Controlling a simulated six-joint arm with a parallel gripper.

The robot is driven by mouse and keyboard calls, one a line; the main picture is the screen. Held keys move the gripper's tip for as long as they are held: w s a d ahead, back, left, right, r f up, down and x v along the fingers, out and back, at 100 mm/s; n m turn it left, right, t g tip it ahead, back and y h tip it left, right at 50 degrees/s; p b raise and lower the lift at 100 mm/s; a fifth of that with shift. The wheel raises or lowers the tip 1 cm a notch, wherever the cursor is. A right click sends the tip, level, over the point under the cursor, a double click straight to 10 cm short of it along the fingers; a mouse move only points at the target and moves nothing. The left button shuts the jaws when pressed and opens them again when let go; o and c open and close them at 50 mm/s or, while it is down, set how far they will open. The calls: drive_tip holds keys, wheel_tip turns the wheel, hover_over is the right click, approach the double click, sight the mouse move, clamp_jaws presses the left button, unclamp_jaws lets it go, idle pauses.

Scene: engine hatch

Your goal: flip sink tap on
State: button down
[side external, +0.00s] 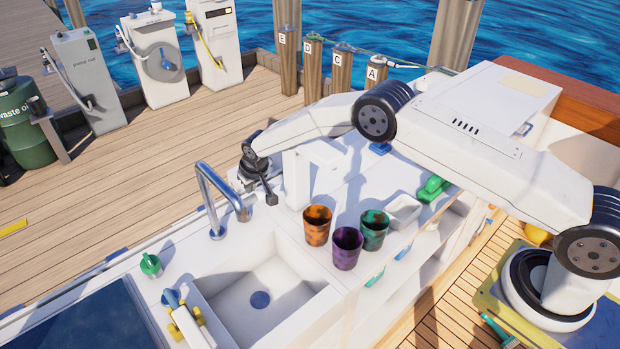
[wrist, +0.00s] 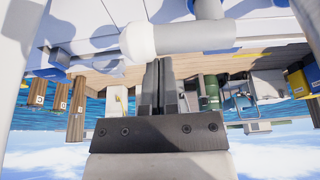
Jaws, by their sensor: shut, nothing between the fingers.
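The sink tap (side external: 215,196) is a curved grey metal spout in the side view, standing at the back left edge of the white sink (side external: 262,285). A green knob (side external: 150,265) and a blue-and-white fitting (side external: 172,298) sit on the counter left of the basin; which one works the tap I cannot tell. My gripper (wrist: 160,75) is shut and empty in the wrist view, its fingers side by side. In the side view my arm's end is to the right of the spout, apart from the knob; its fingertips are hard to make out there.
Orange (side external: 317,225), purple (side external: 346,248) and green (side external: 374,229) cups stand on the counter right of the sink. A pale rounded pipe-like part (wrist: 180,38) crosses close above my fingers in the wrist view. The dock and its pumps (side external: 160,55) lie beyond.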

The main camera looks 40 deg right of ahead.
sight(259, 195)
drive_tip(key=shift+s+d+m+h, duration=0.1)
drive_tip(key=shift+s+m+h, duration=0.3)
drive_tip(key=shift+m, duration=0.5)
idle(0.7)
drive_tip(key=shift+s+d+m, duration=0.1)
drive_tip(key=shift+s+m, duration=0.25)
drive_tip(key=shift+m, duration=0.35)
drive_tip(key=shift+s, duration=0.95)
drive_tip(key=m, duration=0.1)
drive_tip(key=s+m+h, duration=0.1)
drive_tip(key=m, duration=0.1)
drive_tip(key=shift+s+a+g, duration=0.15)
drive_tip(key=shift+a+g, duration=0.15)
drive_tip(key=shift+a, duration=0.05)
drive_tip(key=shift+s+a, duration=0.9)
drive_tip(key=shift+a, duration=0.45)
drive_tip(key=shift+d, duration=0.1)
